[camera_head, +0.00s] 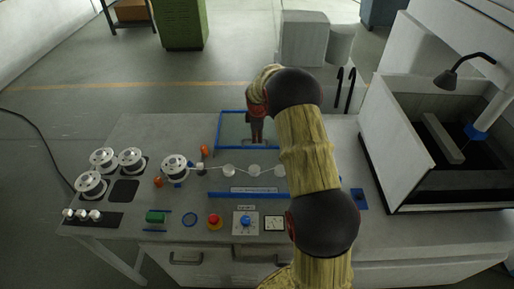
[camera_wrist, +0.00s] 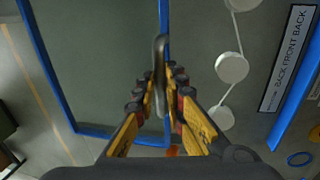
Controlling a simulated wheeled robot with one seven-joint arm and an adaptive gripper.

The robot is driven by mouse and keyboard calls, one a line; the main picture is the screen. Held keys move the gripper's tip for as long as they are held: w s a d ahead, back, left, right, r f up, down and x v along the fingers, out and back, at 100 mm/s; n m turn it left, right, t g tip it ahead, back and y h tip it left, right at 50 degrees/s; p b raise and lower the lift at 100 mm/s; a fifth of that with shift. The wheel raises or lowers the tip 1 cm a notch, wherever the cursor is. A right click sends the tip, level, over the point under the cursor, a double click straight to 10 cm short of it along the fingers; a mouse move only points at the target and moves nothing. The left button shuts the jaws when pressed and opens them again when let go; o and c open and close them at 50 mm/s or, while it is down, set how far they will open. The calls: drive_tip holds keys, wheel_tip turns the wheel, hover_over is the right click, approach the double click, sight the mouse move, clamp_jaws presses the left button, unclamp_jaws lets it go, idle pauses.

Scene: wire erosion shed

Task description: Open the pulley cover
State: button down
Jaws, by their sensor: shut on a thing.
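The pulley cover is a clear or grey-green panel in a blue frame (camera_head: 233,112). It is at the back middle of the bench, behind the row of white pulleys (camera_head: 228,171). In the wrist view the cover (camera_wrist: 100,60) fills the left and middle, with its pulley-side edge along the grey handle (camera_wrist: 160,48). My gripper (camera_wrist: 160,84) is shut on this handle, one finger on each side. In the head view my gripper (camera_head: 257,138) is in front of the panel and hides part of it. I cannot tell the cover's exact tilt.
White spools (camera_head: 103,158) stand on the bench's left. A red button (camera_head: 215,220) and a blue dial (camera_head: 246,222) are at the front. An open tank (camera_head: 400,160) with a lamp (camera_head: 465,70) is at the right. Open floor lies behind the bench.

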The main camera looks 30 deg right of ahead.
drive_tip(key=shift+w+d, duration=0.7)
drive_tip(key=shift+w, duration=0.35)
drive_tip(key=shift+r, duration=0.1)
drive_tip(key=shift+w+d, duration=0.1)
drive_tip(key=c, duration=1.9)
unclamp_jaws()
drive_tip(key=shift+w, duration=0.1)
drive_tip(key=shift+o, duration=0.3)
wheel_tip(320, 180, up, 12)
drive_tip(key=s+a, duration=0.1)
drive_tip(key=s, duration=0.1)
drive_tip(key=shift+a+f, duration=0.15)
drive_tip(key=shift+f, duration=0.05)
